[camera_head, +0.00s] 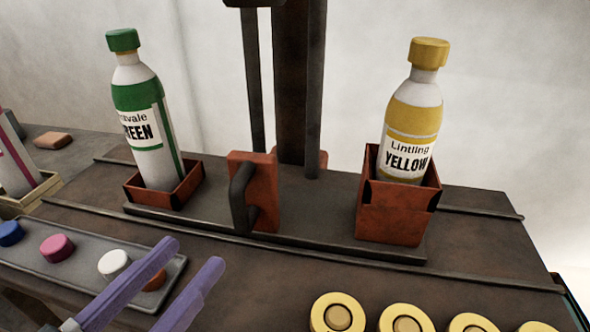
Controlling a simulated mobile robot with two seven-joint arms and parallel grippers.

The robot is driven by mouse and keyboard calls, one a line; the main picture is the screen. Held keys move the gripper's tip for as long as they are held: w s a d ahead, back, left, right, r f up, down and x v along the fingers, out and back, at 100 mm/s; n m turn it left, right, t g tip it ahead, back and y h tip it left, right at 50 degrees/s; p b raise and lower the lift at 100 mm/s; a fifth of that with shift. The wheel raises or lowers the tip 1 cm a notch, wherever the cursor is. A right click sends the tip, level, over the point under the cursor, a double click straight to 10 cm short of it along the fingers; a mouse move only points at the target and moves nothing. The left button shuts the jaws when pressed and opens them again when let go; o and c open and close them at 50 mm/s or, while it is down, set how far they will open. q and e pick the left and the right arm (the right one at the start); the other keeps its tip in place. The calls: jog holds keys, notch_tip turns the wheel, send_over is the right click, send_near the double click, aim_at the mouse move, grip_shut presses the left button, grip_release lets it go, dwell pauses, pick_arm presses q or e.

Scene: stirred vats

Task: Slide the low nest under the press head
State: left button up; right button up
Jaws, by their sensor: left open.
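The low nest (187,188), a shallow red box, stands at the left end of a dark sliding plate (318,212). A green-capped bottle (148,130) labelled GREEN stands in it, leaning slightly left. A taller red nest (393,214) at the right end holds a yellow-capped bottle (412,120). A red block with a dark handle (242,197) stands mid-plate, before the press column (291,90). The dark press head (254,3) is cut by the top edge; neither nest is under it. My left gripper (192,253) is open and empty, its purple fingers in front of the plate, lower left of the handle.
A grey tray (185,262) with coloured caps lies at the front left, partly behind my left fingers. Several yellow rings (338,315) line the front right edge. A wooden crate (40,193) with a bottle is at far left. Rails (480,212) run along the bench.

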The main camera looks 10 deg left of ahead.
aim_at(235, 213)
pick_arm(q)
jog(key=shift+t, duration=0.3)
jog(key=x, duration=0.6)
jog(key=f+b+x, duration=0.1)
jog(key=x, duration=0.3)
jog(key=shift+w, duration=0.15)
jog(key=shift+f, duration=0.1)
grip_shut()
dwell(0.8)
